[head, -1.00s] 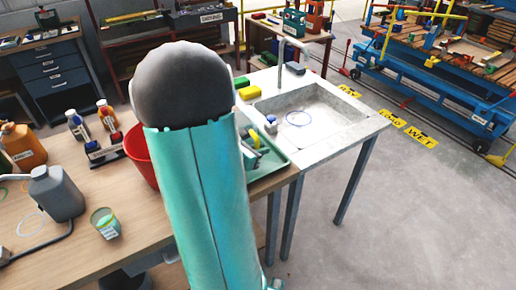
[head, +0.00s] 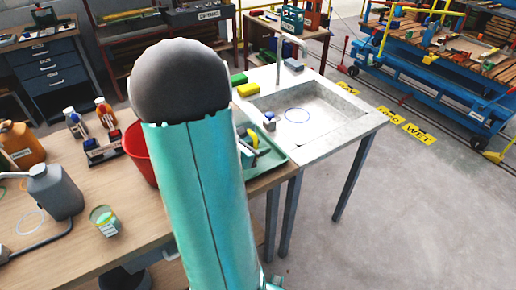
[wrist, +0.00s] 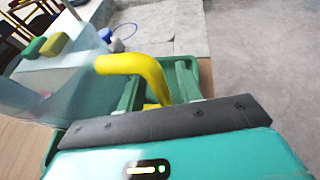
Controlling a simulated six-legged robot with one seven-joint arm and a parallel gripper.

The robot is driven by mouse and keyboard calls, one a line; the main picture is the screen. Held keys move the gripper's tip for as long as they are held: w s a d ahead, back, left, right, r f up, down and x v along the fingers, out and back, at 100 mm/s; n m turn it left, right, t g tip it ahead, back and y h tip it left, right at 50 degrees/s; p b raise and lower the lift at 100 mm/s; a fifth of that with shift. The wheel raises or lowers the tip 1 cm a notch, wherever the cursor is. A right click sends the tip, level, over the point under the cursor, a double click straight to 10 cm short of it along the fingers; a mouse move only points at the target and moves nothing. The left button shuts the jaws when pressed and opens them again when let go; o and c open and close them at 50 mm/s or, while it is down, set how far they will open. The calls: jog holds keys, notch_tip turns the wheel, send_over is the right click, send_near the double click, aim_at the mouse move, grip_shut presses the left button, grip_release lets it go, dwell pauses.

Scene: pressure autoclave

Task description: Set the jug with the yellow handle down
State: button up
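The jug with the yellow handle (wrist: 135,64) fills the left of the wrist view. Its body (wrist: 62,88) is clear and pale. The handle runs down into the mouth of my gripper (wrist: 164,98), which looks shut on it; the fingertips are mostly hidden behind the dark bar. I cannot tell whether the jug's base touches anything.
A sink (head: 330,115) is beyond the tray, with a yellow sponge (head: 248,89) on its rim. A red bowl (head: 140,152) is left of my arm. A grey canister (head: 56,191) and a small green-topped tin (head: 105,221) stand on the wooden bench (head: 75,238).

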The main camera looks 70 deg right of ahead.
jog(key=v, duration=1.2)
jog(key=w+a+r+m+t+y, duration=0.3)
jog(key=a+m+t+y, duration=0.1)
jog(key=a, duration=0.8)
jog(key=w+a+r+m+t+y, duration=0.4)
jog(key=a, duration=0.9)
jog(key=w+a+r+m+t+y, duration=0.3)
jog(key=a+r+m+t, duration=0.1)
jog(key=a, duration=0.9)
jog(key=shift+w+a+y, duration=0.2)
jog(key=shift+w+y, duration=0.15)
jog(key=shift+y, duration=0.05)
jog(key=shift+d, duration=0.15)
